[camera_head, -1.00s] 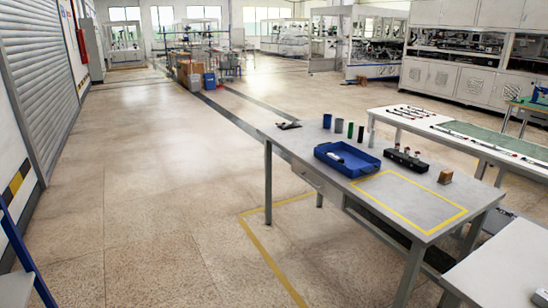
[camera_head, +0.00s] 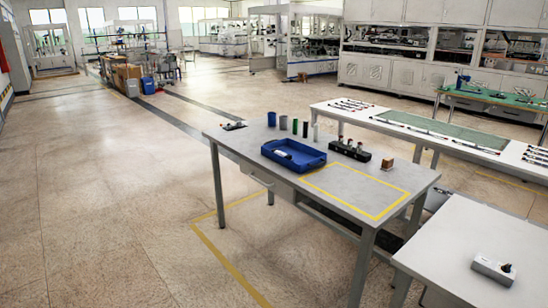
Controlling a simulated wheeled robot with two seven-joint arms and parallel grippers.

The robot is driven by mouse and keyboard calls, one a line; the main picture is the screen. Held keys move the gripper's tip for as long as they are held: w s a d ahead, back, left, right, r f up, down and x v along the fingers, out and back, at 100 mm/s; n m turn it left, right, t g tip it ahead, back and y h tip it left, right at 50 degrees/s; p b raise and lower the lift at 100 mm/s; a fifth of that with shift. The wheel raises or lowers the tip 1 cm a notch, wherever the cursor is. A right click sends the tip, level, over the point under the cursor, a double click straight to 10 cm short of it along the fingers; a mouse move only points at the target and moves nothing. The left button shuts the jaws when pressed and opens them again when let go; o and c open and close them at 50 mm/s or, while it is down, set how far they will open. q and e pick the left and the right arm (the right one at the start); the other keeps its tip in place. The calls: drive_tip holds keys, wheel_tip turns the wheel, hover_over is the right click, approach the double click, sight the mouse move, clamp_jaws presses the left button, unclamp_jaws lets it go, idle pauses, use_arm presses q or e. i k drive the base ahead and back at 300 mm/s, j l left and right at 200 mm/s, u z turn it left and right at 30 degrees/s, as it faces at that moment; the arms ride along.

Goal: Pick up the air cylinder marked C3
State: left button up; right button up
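No marking C3 can be read in this view, so I cannot tell which thing is that air cylinder. A blue tray (camera_head: 313,161) on the grey table holds a small white and dark object (camera_head: 283,154). Behind the tray stand several upright cylindrical things: blue (camera_head: 271,119), dark green (camera_head: 295,126), black (camera_head: 305,129) and whitish (camera_head: 315,132). A black block with several knobs (camera_head: 350,150) sits to their right. Neither of my grippers is in view.
The grey table (camera_head: 240,146) has a bare yellow-outlined area (camera_head: 355,190) and a brown block (camera_head: 387,164). A second table (camera_head: 343,115) holds thin rods. A nearer white table (camera_head: 450,235) at right bears a light box (camera_head: 493,268). Floor at left is clear.

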sight(275, 151)
drive_tip(key=i, duration=1.1)
drive_tip(key=i+j+z, duration=0.1)
drive_tip(key=i, duration=1)
